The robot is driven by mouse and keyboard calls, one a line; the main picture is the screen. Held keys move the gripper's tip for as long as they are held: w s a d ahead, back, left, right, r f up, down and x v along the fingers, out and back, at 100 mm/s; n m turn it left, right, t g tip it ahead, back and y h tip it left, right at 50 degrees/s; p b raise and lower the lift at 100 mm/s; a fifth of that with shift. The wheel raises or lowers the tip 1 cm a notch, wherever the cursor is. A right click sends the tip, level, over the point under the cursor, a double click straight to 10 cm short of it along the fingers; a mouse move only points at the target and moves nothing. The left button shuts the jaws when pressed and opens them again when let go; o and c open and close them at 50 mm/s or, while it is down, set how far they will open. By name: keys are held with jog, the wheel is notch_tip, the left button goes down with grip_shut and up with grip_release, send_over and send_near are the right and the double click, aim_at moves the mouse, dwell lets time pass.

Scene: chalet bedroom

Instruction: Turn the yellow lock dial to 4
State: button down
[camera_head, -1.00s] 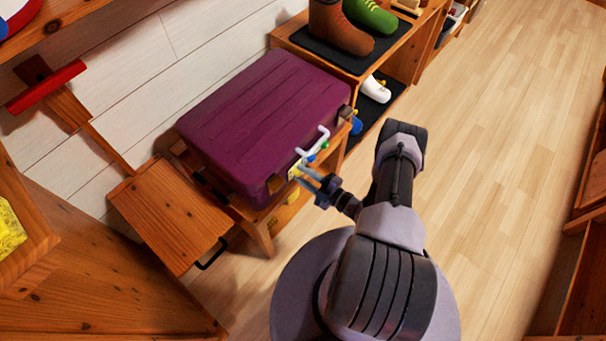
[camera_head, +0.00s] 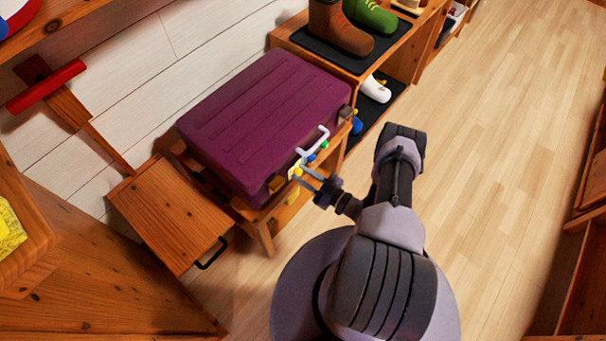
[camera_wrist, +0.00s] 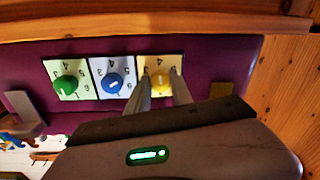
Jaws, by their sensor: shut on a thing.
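The purple suitcase (camera_head: 262,120) lies on a low wooden bench, with its dials on the side facing my arm. In the wrist view the yellow dial (camera_wrist: 161,78) sits on a pale yellow plate (camera_wrist: 158,63) with numbers. The two fingers of my gripper (camera_wrist: 162,84) are on either side of the yellow dial and shut on it. In the head view my gripper (camera_head: 304,179) is at the suitcase's front side.
A blue dial (camera_wrist: 112,84) and a green dial (camera_wrist: 66,85) are beside the yellow one. The white handle (camera_head: 314,143) sticks out near the dials. The floor right is clear.

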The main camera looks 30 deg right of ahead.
jog(key=shift+m, duration=0.3)
dwell(0.4)
jog(key=c, duration=1.1)
grip_release()
jog(key=p+v, duration=0.2)
jog(key=v, duration=1.5)
jog(key=shift+s+p, duration=0.2)
jog(key=shift+p, duration=0.15)
jog(key=shift+d, duration=0.1)
